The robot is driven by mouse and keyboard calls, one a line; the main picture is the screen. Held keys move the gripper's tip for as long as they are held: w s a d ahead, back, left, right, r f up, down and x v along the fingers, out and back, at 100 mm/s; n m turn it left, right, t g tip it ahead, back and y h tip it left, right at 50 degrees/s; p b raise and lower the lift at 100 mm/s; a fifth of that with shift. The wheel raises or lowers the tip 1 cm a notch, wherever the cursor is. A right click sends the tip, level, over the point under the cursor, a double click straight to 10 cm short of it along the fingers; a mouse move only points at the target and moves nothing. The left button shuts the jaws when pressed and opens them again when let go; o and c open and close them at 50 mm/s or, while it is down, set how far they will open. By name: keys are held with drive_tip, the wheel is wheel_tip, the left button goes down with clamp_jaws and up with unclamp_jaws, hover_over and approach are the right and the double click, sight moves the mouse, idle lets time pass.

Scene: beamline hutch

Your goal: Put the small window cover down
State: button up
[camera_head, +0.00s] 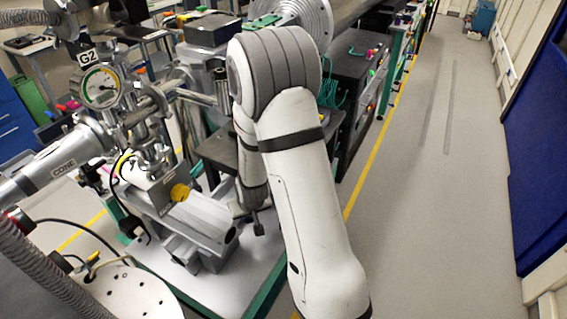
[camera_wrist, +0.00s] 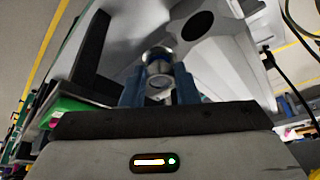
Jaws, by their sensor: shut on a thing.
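In the wrist view, my gripper (camera_wrist: 158,88) has its two blue-grey fingers closed on a small round silver piece (camera_wrist: 158,66), which I take to be the small window cover. Its round face shows between the fingertips, and the fingers hide its sides. In the head view, my gripper (camera_head: 257,226) points down just right of a grey metal block (camera_head: 205,222) on the beamline stand. The cover cannot be made out there. Whether it touches any surface cannot be told.
A yellow round part (camera_head: 180,193) sits at the grey block's left end. A pressure gauge (camera_head: 99,87) and steel pipes stand at the left. A black cabinet (camera_head: 350,75) stands behind my arm. The grey floor aisle (camera_head: 440,190) on the right is clear.

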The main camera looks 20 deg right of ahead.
drive_tip(key=w+d+r+m+b, duration=0.1)
drive_tip(key=w+d+r+b, duration=0.45)
drive_tip(key=d, duration=0.35)
drive_tip(key=w+d+r+b, duration=0.4)
drive_tip(key=w+d, duration=0.3)
drive_tip(key=d, duration=0.2)
drive_tip(key=shift+h, duration=0.3)
drive_tip(key=f, duration=0.8)
drive_tip(key=shift+s+a+f, duration=0.1)
drive_tip(key=shift+s+f, duration=0.1)
drive_tip(key=shift+f, duration=0.2)
drive_tip(key=shift+f, duration=0.1)
drive_tip(key=o, duration=1)
drive_tip(key=shift+c, duration=0.2)
